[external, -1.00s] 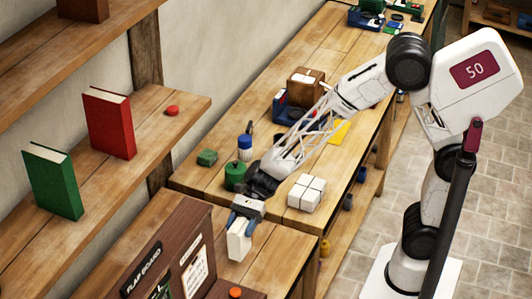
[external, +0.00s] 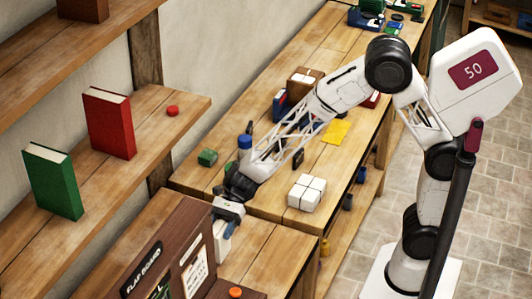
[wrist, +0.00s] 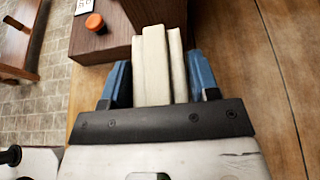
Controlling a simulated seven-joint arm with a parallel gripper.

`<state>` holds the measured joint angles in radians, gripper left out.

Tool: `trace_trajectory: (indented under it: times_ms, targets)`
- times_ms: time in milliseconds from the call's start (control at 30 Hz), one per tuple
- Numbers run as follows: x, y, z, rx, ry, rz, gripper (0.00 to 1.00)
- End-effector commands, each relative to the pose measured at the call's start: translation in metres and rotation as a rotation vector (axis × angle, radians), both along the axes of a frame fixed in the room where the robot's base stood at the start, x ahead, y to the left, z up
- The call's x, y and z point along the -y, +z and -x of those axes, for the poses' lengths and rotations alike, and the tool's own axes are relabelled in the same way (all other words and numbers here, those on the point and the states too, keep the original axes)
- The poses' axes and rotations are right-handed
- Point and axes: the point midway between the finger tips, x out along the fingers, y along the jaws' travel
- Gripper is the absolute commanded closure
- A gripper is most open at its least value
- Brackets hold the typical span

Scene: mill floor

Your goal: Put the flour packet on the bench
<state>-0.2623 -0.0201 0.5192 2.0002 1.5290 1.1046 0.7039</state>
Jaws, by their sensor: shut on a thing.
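My gripper (external: 228,212) is shut on a white flour packet (external: 221,246), with its blue fingers on either side. In the wrist view the pale, upright packet (wrist: 155,62) shows between the fingers of my gripper (wrist: 158,78). The packet is over the near wooden bench (external: 272,243), close to the dark flap board (external: 165,252). I cannot tell whether its bottom touches the bench. The bench also shows in the wrist view (wrist: 245,75), bare on the right.
A white tied parcel (external: 306,192) stands on the farther bench to the right. An orange knob (external: 235,292) shows near the flap board. A shelf with a red book (external: 110,123) and a green book (external: 53,180) is at the left. The near bench right of the packet is clear.

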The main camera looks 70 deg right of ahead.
Motion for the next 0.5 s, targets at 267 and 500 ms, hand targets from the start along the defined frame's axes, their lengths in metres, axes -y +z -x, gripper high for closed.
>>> trace_trajectory:
  times_ms: [267,500]
  targets:
    - [0.0,-0.026,0.0,-0.003,0.0,0.0,0.82]
    - [0.0,-0.033,0.0,0.001,-0.001,-0.001,0.82]
